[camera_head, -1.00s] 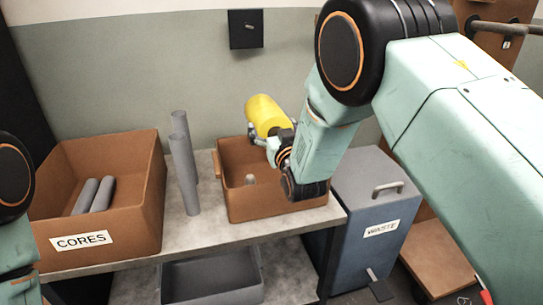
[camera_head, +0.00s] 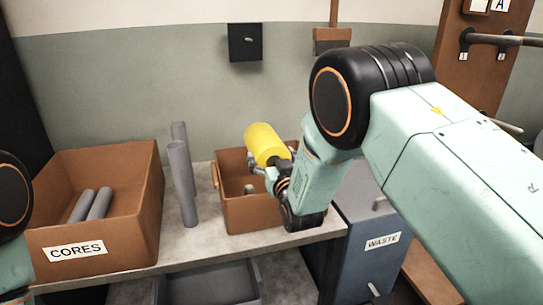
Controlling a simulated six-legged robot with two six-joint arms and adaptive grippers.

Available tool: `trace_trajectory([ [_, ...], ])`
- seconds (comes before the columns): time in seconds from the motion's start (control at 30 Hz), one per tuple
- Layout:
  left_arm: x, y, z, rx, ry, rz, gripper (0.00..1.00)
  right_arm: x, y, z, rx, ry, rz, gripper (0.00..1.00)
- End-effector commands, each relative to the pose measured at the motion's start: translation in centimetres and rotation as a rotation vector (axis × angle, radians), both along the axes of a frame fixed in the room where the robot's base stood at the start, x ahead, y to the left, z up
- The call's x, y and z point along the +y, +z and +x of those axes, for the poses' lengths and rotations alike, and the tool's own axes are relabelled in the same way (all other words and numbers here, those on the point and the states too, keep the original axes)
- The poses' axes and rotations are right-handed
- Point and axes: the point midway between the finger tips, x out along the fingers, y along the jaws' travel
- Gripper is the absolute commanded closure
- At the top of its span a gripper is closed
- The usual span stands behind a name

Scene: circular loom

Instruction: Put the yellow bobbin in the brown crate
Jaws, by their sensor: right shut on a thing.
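The yellow bobbin (camera_head: 265,143) is a thick yellow cylinder with a dark core end, held tilted above the brown crate. My right gripper (camera_head: 268,170) is shut on its lower end. The brown crate (camera_head: 240,217) is the smaller open box on the table, and a small grey piece shows inside it. My right gripper and wrist hide its right and back parts. My left arm shows only in part at the left edge, and its gripper is out of view.
A larger brown box labelled CORES (camera_head: 125,222) holds grey tubes at the left. Two grey tubes (camera_head: 182,180) stand upright between the boxes. A blue WASTE bin (camera_head: 358,262) stands right of the table. A grey tray (camera_head: 210,285) lies below.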

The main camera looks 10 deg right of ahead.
Motion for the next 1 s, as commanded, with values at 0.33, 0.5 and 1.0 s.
trace_trajectory([
  [0.33, 0.00, -0.53, 0.01, 0.000, 0.000, 0.000, 0.60, -0.01, -0.44, 0.11, -0.010, 0.000, 0.000, 0.73],
  [0.5, 0.00, -0.47, 0.01, 0.000, 0.000, 0.000, 0.60, -0.01, -0.73, 0.01, -0.001, 0.000, 0.000, 0.03],
  [1.0, 0.00, 0.10, 0.01, 0.000, 0.000, 0.000, 0.60, 0.00, 0.15, 0.01, -0.002, 0.000, 0.000, 0.00],
])
